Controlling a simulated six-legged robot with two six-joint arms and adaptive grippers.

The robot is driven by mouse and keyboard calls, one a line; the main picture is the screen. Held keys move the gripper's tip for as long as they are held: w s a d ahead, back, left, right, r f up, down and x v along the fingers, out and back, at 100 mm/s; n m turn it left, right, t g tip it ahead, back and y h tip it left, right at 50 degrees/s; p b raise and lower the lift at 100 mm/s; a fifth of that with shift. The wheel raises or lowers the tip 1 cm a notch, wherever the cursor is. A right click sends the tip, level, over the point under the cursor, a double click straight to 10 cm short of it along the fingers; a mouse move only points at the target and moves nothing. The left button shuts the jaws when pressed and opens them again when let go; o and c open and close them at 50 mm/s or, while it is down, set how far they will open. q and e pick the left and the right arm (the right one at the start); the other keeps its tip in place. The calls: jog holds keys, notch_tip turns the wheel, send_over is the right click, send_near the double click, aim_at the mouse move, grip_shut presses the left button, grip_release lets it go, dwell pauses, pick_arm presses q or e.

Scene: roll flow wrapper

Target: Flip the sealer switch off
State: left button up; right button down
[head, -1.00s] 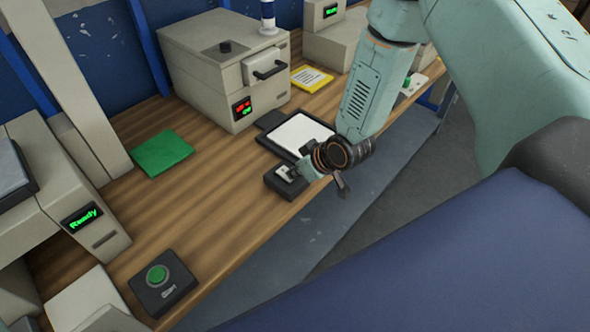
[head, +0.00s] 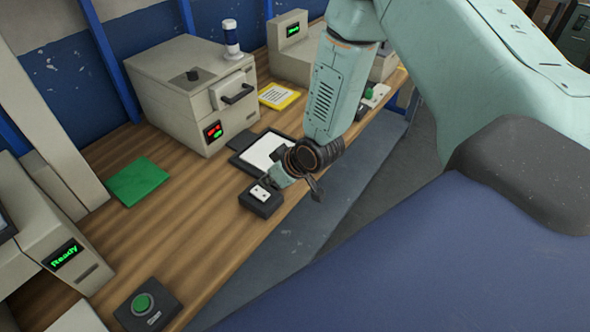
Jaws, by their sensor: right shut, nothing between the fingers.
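The sealer switch looks to be the small black box with a white top plate (head: 261,199) near the table's front edge. Its lever position is too small to tell. My right gripper (head: 277,181) is shut and empty, with its tip at the far right side of the switch box. I cannot tell whether it touches the switch. The grey sealer-like machine (head: 180,98) with a black handle and a small red and green display stands behind. My left gripper is not in view.
A tray with a white sheet (head: 262,155) lies just behind the switch box. A green pad (head: 137,181) lies at left. A black box with a green button (head: 146,303) stands at the front left. A machine showing "Ready" (head: 62,252) is at the left edge. Bare wood lies between them.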

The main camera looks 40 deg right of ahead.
pick_arm(q)
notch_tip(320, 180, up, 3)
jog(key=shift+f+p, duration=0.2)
jog(key=shift+p, duration=0.75)
pick_arm(e)
jog(key=s+f+v, duration=0.1)
jog(key=v, duration=0.8)
jog(key=shift+s+d, duration=0.4)
jog(key=shift+s, duration=0.05)
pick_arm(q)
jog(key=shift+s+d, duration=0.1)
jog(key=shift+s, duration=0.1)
pick_arm(e)
jog(key=shift+s+r, duration=0.1)
jog(key=shift+s, duration=0.2)
